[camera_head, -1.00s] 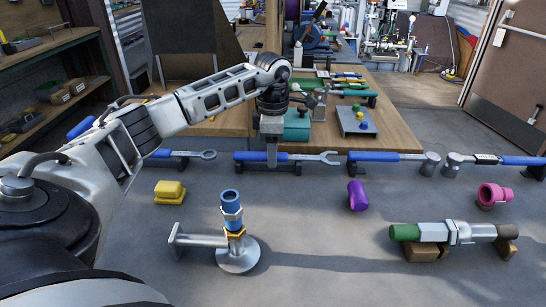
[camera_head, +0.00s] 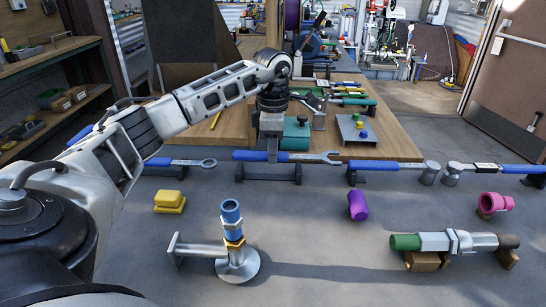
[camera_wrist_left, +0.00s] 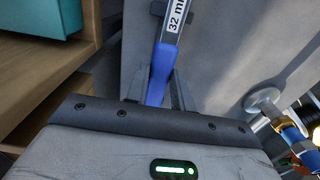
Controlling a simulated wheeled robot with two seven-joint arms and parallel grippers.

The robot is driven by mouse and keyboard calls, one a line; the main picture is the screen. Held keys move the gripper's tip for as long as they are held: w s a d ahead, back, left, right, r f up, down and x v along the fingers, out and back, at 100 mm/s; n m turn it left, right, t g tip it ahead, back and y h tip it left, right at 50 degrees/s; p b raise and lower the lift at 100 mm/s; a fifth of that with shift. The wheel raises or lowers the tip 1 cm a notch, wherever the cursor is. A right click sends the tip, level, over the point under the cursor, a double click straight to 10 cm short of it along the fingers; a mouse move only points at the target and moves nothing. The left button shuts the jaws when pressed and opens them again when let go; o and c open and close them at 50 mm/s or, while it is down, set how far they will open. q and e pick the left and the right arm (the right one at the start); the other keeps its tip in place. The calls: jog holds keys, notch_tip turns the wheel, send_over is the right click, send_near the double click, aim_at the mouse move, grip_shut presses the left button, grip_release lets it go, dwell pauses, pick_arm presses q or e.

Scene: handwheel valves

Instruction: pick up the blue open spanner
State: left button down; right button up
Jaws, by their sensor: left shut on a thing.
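The blue open spanner (camera_head: 305,157) has a blue handle and a grey open jaw at its right end. It lies level, just above its black rest (camera_head: 285,174). My left gripper (camera_head: 271,153) points down and is shut on the blue handle. In the left wrist view the spanner (camera_wrist_left: 161,70) runs between the two fingers (camera_wrist_left: 158,92), its grey shaft marked "32 m", the rest of the label cut off. The far end of the handle is hidden there by the gripper body. My right gripper is not in view.
A ring spanner (camera_head: 190,162) lies to the left and a blue-handled hammer (camera_head: 385,165) to the right, in the same row. In front are a yellow block (camera_head: 169,202), a blue-topped pipe stand (camera_head: 233,240) and a purple cylinder (camera_head: 358,206). A wooden bench (camera_head: 400,140) stands behind.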

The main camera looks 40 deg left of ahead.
pick_arm(q)
jog(key=w+d+r, duration=0.3)
jog(key=d+r, duration=0.7)
jog(key=d, duration=0.3)
jog(key=shift+w+d+r+p, duration=0.15)
jog(key=shift+w+d+p, duration=0.15)
jog(key=shift+w+p, duration=0.05)
jog(key=c, duration=1.9)
grip_release()
grip_shut()
